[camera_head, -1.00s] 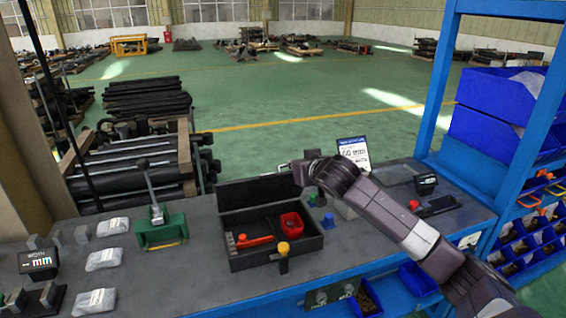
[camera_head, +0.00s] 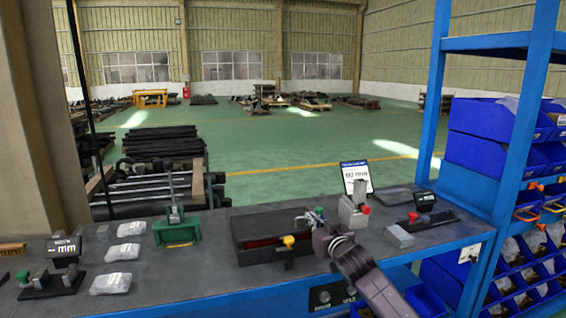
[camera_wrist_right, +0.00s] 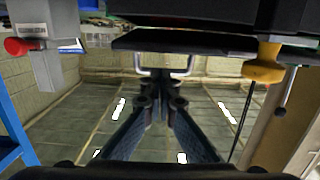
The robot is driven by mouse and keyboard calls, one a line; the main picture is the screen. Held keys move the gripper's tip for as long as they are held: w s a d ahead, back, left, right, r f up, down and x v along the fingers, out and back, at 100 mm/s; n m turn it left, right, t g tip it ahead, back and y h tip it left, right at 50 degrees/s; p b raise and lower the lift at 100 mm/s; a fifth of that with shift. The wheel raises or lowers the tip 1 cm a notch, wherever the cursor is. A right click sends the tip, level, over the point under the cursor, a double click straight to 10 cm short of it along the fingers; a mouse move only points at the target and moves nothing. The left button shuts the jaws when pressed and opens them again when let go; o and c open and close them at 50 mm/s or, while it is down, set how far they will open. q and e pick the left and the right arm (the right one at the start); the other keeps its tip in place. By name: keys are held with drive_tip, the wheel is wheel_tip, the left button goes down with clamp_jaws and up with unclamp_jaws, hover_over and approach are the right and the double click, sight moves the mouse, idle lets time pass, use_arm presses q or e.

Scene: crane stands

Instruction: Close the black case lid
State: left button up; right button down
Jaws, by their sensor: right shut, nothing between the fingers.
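The black case (camera_head: 262,258) stands on the workbench in the head view. Its black lid (camera_head: 268,224) shows as a dark panel at the back, raised, with a thin red strip of the contents below it; its exact angle is hard to tell. My right gripper (camera_head: 303,217) is shut and empty at the right end of the lid, close to it; I cannot tell whether they touch. In the right wrist view the shut fingers (camera_wrist_right: 160,82) point at a dark panel edge (camera_wrist_right: 200,42). My left gripper is not in view.
A yellow-knobbed clamp (camera_head: 288,242) stands at the case front. A grey device with a sign (camera_head: 354,178) stands to the right. A green fixture (camera_head: 176,231) and several bags stand to the left. A blue rack (camera_head: 440,75) rises at the right.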

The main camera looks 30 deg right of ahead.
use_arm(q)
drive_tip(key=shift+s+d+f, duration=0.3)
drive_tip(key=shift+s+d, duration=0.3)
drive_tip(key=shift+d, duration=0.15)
use_arm(e)
drive_tip(key=f, duration=0.2)
drive_tip(key=shift+s+f, duration=0.3)
drive_tip(key=shift+f, duration=0.05)
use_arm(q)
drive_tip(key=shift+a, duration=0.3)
use_arm(e)
drive_tip(key=shift+f, duration=0.1)
